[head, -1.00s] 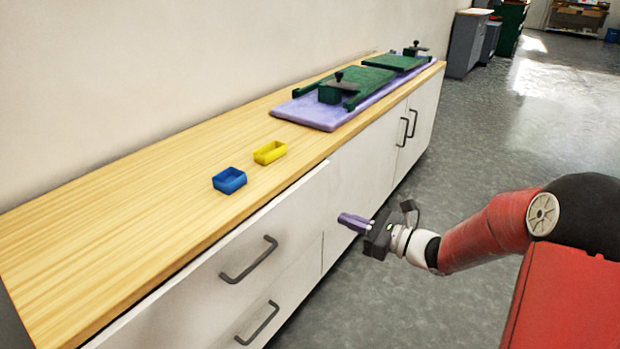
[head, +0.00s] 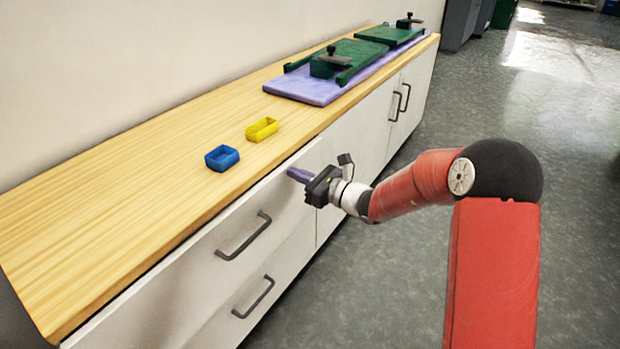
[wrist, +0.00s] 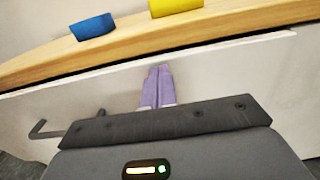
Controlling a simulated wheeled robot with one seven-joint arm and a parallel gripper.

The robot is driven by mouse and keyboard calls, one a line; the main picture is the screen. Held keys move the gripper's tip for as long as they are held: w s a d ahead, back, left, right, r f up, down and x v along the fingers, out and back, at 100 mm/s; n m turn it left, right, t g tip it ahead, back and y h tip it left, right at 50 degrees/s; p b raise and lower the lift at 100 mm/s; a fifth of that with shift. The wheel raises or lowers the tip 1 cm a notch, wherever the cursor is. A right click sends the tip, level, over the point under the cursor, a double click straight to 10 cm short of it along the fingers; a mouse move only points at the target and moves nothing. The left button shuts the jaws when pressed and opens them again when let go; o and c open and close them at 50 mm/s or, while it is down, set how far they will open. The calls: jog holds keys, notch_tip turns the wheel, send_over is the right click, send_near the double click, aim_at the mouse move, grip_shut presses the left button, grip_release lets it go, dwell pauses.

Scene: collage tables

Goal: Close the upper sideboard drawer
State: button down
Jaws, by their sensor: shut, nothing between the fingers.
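The sideboard's upper drawer (head: 190,262) has a white front with a dark grey bar handle (head: 243,236). Its front stands slightly proud of the wooden top, with a narrow dark gap behind its upper edge in the wrist view (wrist: 60,108). My gripper (head: 298,174) is at the drawer front's upper right part, right of the handle. Its purple fingers are shut together and empty, pointing at the white face. In the wrist view the fingertips (wrist: 158,72) meet or nearly meet the front just below its top edge; contact is not certain.
A blue box (head: 222,158) and a yellow box (head: 262,129) sit on the wooden top (head: 120,200). Green frames (head: 345,58) lie on a purple mat (head: 305,92) farther back. A lower drawer handle (head: 253,297) juts out below. The floor (head: 560,120) at right is clear.

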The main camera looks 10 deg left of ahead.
jog(key=shift+a, duration=0.15)
jog(key=shift+b+x, duration=0.5)
jog(key=shift+x, duration=0.75)
jog(key=shift+w+r, duration=0.1)
jog(key=shift+r, duration=0.1)
